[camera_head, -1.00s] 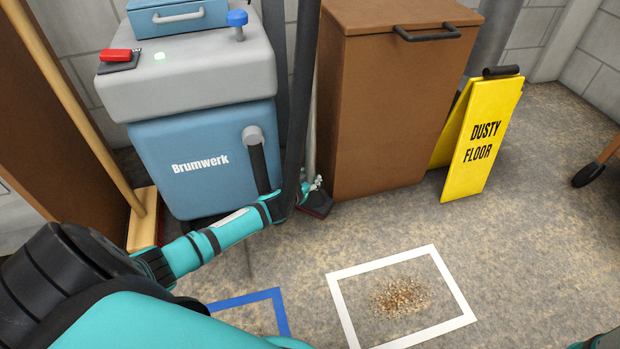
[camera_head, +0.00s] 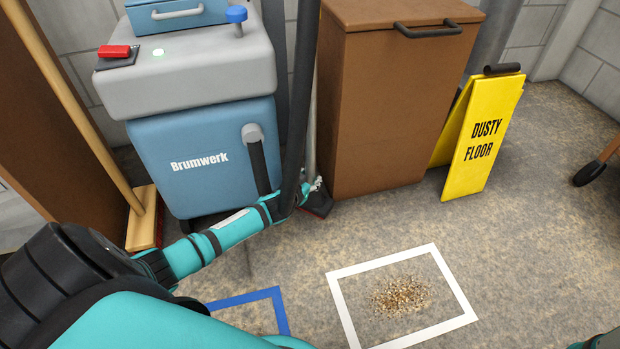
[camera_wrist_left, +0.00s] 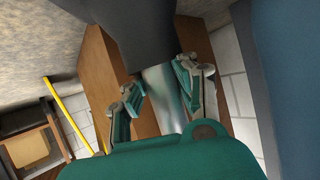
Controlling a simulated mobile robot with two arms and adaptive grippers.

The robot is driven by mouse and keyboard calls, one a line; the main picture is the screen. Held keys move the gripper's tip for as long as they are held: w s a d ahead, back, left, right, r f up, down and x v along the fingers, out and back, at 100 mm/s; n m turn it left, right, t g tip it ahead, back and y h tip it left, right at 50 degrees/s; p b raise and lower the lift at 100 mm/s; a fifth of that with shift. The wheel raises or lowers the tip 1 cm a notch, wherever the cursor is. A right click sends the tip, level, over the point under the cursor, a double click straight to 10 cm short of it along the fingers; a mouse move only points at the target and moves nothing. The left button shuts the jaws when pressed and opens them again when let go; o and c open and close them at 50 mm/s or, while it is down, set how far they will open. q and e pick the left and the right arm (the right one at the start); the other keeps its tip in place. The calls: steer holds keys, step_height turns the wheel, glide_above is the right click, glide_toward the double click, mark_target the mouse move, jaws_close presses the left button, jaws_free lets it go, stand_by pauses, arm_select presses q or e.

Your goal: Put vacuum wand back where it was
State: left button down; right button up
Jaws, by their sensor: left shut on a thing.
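The vacuum wand has a grey metal tube (camera_head: 312,140) and stands nearly upright between the blue vacuum and the brown bin. Its dark floor head (camera_head: 318,203) is at the floor beside the bin's lower left corner. My left gripper (camera_head: 312,187) is low on the wand, partly hidden by my own arm and a dark upright tube. In the left wrist view my left gripper (camera_wrist_left: 158,84) has its fingers on both sides of the metal tube (camera_wrist_left: 162,98), shut on it. The vacuum (camera_head: 200,160), marked Brumwerk, stands left of the wand. My right gripper is out of view.
The brown bin (camera_head: 390,120) stands close right of the wand. A yellow sign (camera_head: 483,140) is farther right. A broom (camera_head: 143,215) leans at the left. A white floor frame (camera_head: 345,305) surrounds debris (camera_head: 400,296); a blue frame (camera_head: 280,310) is beside it.

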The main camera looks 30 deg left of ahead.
arm_select(q)
steer(key=c, duration=1.1)
jaws_free()
steer(key=shift+r, duration=0.1)
steer(key=shift+o, duration=0.8)
